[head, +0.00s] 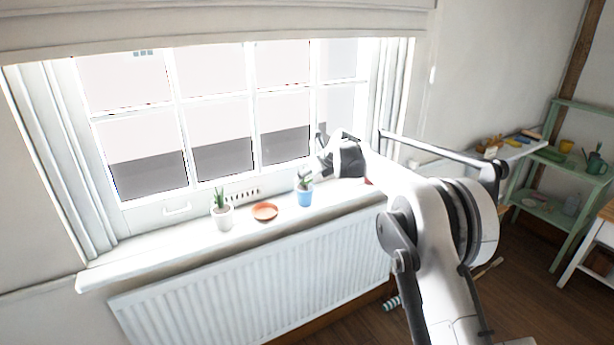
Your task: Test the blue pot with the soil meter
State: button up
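The blue pot (305,198) stands upright on the white windowsill, with a green plant (304,180) in it. My gripper (322,152) is above and to the right of the blue pot, in front of the window, and points left. Its dark fingers are small and partly overlapped by the hand, so I cannot tell whether they are open or shut, or whether they hold anything. I cannot make out the soil meter for certain. A small red thing (369,181) shows on the sill, mostly hidden behind my arm.
A white pot with a plant (223,216) and a terracotta saucer (264,211) stand left of the blue pot on the sill (150,249). A radiator (250,286) is below. A green shelf (549,212) and a cluttered table (512,151) stand at right.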

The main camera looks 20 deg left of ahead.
jog(key=shift+d+r, duration=0.1)
jog(key=v, duration=1.1)
jog(key=shift+s+d+r, duration=0.2)
jog(key=shift+r, duration=0.05)
jog(key=s+d+r+n+t+h, duration=0.1)
jog(key=s+d+r+n, duration=0.3)
jog(key=d, duration=0.4)
jog(key=s+d+r+n+h, duration=0.1)
jog(key=s+d+r+n, duration=0.1)
jog(key=s+d+r, duration=0.35)
jog(key=s+d+r+n+t+h, duration=0.1)
jog(key=s+d+r+n+h, duration=0.15)
jog(key=s+d+n, duration=0.75)
jog(key=s+d+f+n+h, duration=0.1)
jog(key=s+d+f+n, duration=0.2)
jog(key=s+d, duration=0.9)
jog(key=s+d+f+n+t+h, duration=0.1)
jog(key=s+d+f+n+h, duration=0.1)
jog(key=s+d+f+n, duration=0.2)
jog(key=s+d+f, duration=0.1)
jog(key=s+d, duration=0.3)
jog(key=s, duration=0.3)
jog(key=s+d+f, duration=0.2)
jog(key=s+d, duration=0.2)
jog(key=s, duration=0.3)
jog(key=shift+d+f+n, duration=0.3)
jog(key=shift+f, duration=0.05)
